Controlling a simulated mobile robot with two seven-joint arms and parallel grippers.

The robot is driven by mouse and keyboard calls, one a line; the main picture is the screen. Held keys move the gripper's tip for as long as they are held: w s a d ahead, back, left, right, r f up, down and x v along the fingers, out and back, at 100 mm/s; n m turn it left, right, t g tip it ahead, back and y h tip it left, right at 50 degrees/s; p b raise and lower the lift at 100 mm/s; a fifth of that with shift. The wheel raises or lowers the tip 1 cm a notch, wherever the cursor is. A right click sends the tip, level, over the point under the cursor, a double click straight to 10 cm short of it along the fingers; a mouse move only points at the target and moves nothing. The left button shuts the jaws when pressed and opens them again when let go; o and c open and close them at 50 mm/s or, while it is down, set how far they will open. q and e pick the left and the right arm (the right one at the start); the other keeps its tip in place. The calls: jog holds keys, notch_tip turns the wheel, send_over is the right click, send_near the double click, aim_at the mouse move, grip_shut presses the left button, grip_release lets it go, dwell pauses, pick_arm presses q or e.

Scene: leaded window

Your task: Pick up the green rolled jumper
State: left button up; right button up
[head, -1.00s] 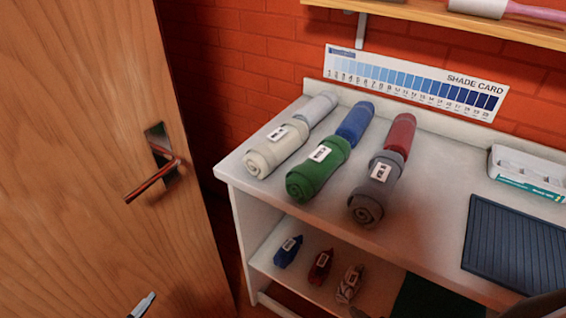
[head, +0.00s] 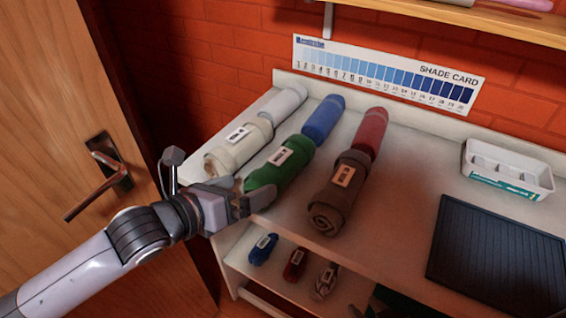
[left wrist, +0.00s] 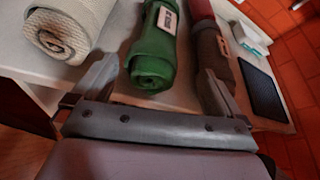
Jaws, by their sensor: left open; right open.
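The green rolled jumper (head: 287,163) lies on the white worktop between a cream roll (head: 228,151) and a grey-brown roll (head: 337,190). It has a white label on top. My left gripper (head: 256,199) is open at its near end, which it partly hides in the head view. In the left wrist view, the green roll (left wrist: 152,50) lies ahead, between the spread, empty fingers (left wrist: 158,85). The gripper is not closed on it. My right gripper is not in view.
Blue (head: 323,117), red (head: 371,128) and pale (head: 283,103) rolls lie behind the front row. A white tray (head: 508,170) and dark ribbed mat (head: 497,268) are at right. Small bundles lie on the lower shelf. A wooden door (head: 40,110) stands at left.

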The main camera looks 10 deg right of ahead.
aim_at(267, 175)
pick_arm(q)
jog(key=shift+w+d+r+m, duration=0.2)
jog(key=shift+w+m, duration=0.1)
jog(key=shift+m, duration=0.1)
jog(key=shift+w+d+f, duration=0.2)
jog(key=shift+w+d, duration=0.2)
jog(key=shift+w, duration=0.05)
jog(key=shift+a+f+p+x, duration=0.1)
jog(key=shift+f+p+x, duration=0.1)
jog(key=shift+x, duration=1.35)
jog(key=shift+a+f+p+x, duration=0.1)
jog(key=shift+a+p+x, duration=0.1)
jog(key=shift+x, duration=1.35)
jog(key=shift+w, duration=0.1)
jog(key=shift+r, duration=0.1)
jog(key=c, duration=1.1)
